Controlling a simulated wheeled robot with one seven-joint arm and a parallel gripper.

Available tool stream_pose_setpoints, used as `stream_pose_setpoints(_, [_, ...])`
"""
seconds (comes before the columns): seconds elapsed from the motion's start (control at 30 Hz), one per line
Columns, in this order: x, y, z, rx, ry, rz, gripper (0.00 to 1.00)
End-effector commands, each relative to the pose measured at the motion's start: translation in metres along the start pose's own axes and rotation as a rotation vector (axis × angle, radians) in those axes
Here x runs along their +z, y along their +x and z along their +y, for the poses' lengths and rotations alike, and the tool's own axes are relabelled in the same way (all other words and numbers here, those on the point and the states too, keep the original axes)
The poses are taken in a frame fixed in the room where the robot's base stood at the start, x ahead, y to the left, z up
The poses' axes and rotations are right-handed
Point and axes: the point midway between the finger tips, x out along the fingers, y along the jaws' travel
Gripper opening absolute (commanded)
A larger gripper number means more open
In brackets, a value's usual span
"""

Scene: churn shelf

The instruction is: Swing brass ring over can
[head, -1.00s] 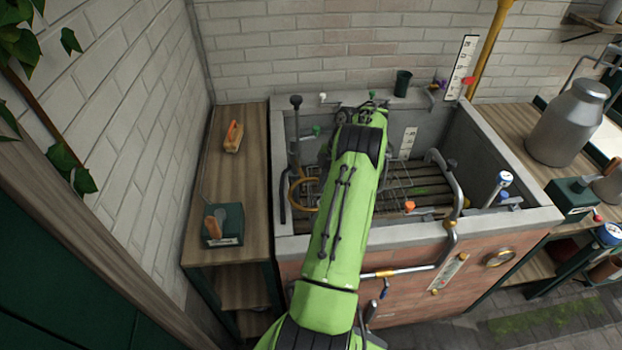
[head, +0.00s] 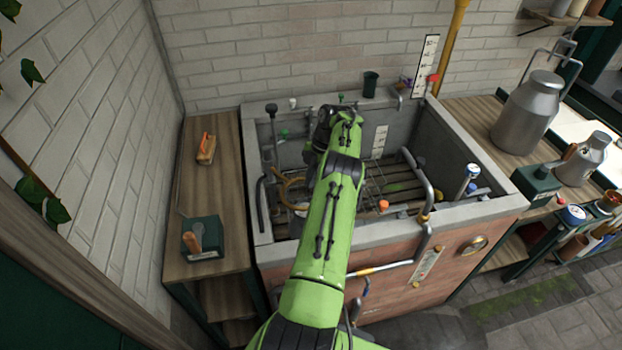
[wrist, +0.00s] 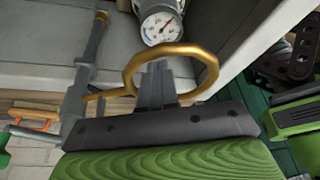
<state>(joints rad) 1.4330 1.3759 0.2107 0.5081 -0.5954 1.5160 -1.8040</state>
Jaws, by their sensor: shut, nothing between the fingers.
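The brass ring (head: 281,196) is inside the brick-fronted tub, left of my arm. In the wrist view the brass ring (wrist: 210,66) joins a grey upright post (wrist: 86,75) at left. My gripper (wrist: 155,70) is shut and empty; its fingertips appear within the ring's outline, but I cannot tell whether they touch it. My arm hides the gripper in the head view. A pale metal piece (head: 299,208) shows just below the ring, mostly hidden; I cannot tell if it is the can. A large metal can (head: 528,112) stands on the right bench.
The tub's concrete rim (head: 380,233) surrounds the work area. A bent grey pipe (head: 426,190) rises over its front right. A round dial gauge (wrist: 161,27) is just beyond the ring. The left bench (head: 208,240) is mostly clear.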

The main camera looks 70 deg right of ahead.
Motion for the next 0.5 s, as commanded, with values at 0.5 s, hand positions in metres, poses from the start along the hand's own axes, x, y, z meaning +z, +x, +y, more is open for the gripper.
stream_pose_setpoints(0.5, [-0.019, -0.051, 0.001, 0.004, 0.0, -0.002, 0.0])
